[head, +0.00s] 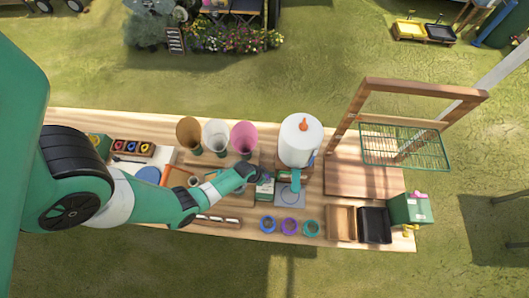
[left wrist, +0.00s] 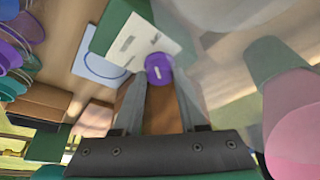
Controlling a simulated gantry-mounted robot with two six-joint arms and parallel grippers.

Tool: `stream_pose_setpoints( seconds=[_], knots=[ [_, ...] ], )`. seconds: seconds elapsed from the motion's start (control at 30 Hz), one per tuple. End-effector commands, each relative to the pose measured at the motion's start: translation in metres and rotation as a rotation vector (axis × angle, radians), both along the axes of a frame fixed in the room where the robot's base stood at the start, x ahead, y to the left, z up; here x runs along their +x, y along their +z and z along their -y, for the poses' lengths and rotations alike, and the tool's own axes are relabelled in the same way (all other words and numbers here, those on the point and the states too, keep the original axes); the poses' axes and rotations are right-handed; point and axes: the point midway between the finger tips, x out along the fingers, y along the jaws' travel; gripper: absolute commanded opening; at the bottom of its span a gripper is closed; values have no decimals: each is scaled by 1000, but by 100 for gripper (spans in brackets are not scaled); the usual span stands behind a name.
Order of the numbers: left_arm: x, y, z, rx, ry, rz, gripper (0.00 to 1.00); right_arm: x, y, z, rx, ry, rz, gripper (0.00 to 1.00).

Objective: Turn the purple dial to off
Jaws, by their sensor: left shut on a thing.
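The purple dial (left wrist: 158,68) sits at the lower corner of a white panel (left wrist: 136,40) on a green box in the left wrist view. It has a short pale mark on its face. My left gripper (left wrist: 160,80) has its two fingertips on either side of the dial, shut on it. In the head view my left gripper (head: 252,172) reaches in from the left to the small green-and-white box (head: 265,187). The dial is hidden there by the gripper. The panel's lettering is too blurred to read. My right gripper is not in view.
Brown, white and pink cones (head: 244,136) stand behind the gripper. A white dispenser (head: 299,140) and a grey plate (head: 290,195) are just right of the box. Purple and teal rings (head: 289,226) lie in front. A wooden frame with a wire basket (head: 405,147) stands farther right.

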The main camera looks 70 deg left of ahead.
Motion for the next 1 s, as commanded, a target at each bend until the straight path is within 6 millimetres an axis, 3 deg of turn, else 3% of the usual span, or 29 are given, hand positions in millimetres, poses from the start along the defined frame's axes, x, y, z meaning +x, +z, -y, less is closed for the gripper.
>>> stream_pose_setpoints(
  seconds=[0.43, 0.8, 0.83, 1.0],
  knots=[
    [-1, -2, -4, -2, -364, -1, 0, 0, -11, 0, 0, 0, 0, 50],
    [-1, 0, -3, -1, -407, -1, 0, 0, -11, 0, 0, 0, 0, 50],
    [-1, 0, -3, -1, -407, -1, 45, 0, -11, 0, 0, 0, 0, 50],
    [-1, 0, -3, -1, -406, -1, 71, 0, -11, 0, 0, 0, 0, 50]
  ],
)
